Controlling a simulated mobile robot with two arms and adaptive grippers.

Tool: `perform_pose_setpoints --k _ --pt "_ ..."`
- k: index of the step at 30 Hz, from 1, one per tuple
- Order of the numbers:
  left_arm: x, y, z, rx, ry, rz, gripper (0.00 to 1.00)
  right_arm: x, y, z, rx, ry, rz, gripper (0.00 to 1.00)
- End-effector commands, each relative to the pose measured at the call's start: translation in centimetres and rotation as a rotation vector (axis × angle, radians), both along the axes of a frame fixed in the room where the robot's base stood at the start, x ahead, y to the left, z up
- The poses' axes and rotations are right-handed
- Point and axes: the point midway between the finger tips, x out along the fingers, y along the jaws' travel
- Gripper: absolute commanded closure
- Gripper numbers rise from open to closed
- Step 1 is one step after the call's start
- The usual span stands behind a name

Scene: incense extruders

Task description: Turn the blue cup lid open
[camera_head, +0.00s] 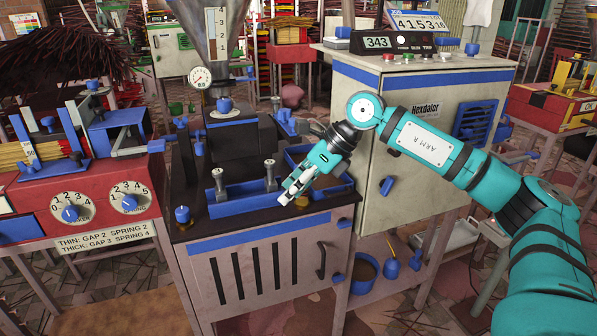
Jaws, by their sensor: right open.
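No part is plainly marked as the cup lid. Small blue caps that could be it are a round knob (182,215) at the front left corner of the extruder's deck and a cap (224,105) below the funnel. I cannot tell which is the lid. My right gripper (289,194) is open and points down-left over the front right of the extruder's dark deck. A small brass round piece (302,201) sits beside its fingertips; whether they touch is unclear. The gripper hides part of the blue tray behind it. My left gripper is out of view.
A grey control cabinet (350,140) stands close on the right. A red machine (100,215) with two dials is on the left.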

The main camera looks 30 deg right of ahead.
Motion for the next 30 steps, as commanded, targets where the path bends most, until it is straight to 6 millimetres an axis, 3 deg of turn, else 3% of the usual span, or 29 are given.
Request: perform_pose_setpoints --k 1,3,6,9,14,29,30 --pt "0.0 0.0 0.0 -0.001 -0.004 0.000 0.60 -0.7 -3.7 0.8 -0.091 0.009 -0.040 0.55" --pt "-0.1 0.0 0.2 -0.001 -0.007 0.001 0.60 -1.8 -7.7 1.5 -0.188 0.036 -0.084 0.55" --pt "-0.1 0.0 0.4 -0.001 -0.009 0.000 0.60 -3.3 -11.2 2.1 -0.269 0.071 -0.130 0.55" --pt "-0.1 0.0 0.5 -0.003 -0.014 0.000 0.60 -3.8 -12.7 2.4 -0.304 0.089 -0.151 0.55" --pt "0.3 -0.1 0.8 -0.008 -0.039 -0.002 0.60 -2.5 -12.0 2.5 -0.310 0.094 -0.152 0.55" --pt "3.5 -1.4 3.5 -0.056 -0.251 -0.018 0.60 6.4 -6.4 2.5 -0.308 0.092 -0.151 0.55" --pt "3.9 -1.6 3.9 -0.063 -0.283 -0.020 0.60 6.4 -6.5 1.7 -0.308 0.096 -0.154 0.55"
